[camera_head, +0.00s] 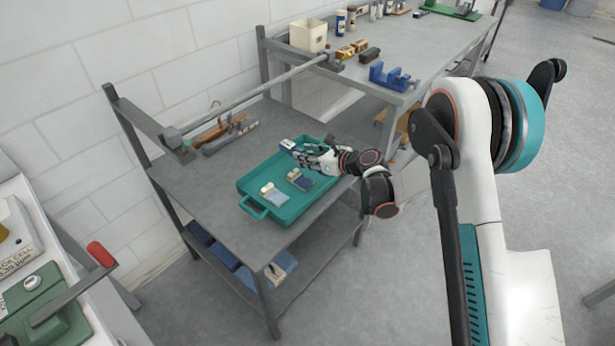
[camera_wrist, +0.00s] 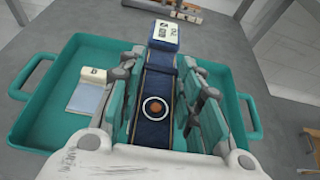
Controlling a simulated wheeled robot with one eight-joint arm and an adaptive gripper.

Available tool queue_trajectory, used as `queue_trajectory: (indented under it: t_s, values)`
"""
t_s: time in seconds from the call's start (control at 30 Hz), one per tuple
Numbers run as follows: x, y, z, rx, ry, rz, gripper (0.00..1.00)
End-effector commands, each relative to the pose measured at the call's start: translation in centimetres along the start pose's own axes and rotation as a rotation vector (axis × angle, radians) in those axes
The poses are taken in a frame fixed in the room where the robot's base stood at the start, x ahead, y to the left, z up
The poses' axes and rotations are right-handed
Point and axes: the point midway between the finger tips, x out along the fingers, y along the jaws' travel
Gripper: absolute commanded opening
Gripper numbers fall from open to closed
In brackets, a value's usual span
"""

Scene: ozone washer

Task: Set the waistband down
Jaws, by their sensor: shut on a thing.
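The waistband is a dark blue denim strip (camera_wrist: 155,122) with a copper button, seen in the wrist view. A white and blue tag (camera_wrist: 166,35) shows at its far end. My gripper (camera_wrist: 162,68) is shut on the strip, with fingers along both sides. In the head view my gripper (camera_head: 312,157) is over the back right part of the teal tray (camera_head: 262,213). Whether the strip touches the tray floor cannot be told. A light blue denim piece with a cream tag (camera_head: 278,197) and a darker blue piece with a tag (camera_head: 302,181) lie in the tray.
The tray stands on a grey metal table (camera_head: 200,180) with a raised bar behind it. Tools (camera_head: 230,132) lie at the table's back. A second bench holds a blue vise (camera_head: 390,76) and a cream bin (camera_head: 308,35). Green equipment (camera_head: 45,310) stands at lower left.

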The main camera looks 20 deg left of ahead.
Motion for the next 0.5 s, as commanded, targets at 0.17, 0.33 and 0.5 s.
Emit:
queue_trajectory:
  t_s: [0.17,0.33,0.5]
  values:
    - [0.9,0.0,-2.3,0.000,0.000,0.000,0.06]
    - [1.2,0.0,-3.1,0.000,0.000,0.000,0.06]
    - [2.2,0.0,-5.3,0.000,0.000,0.000,0.07]
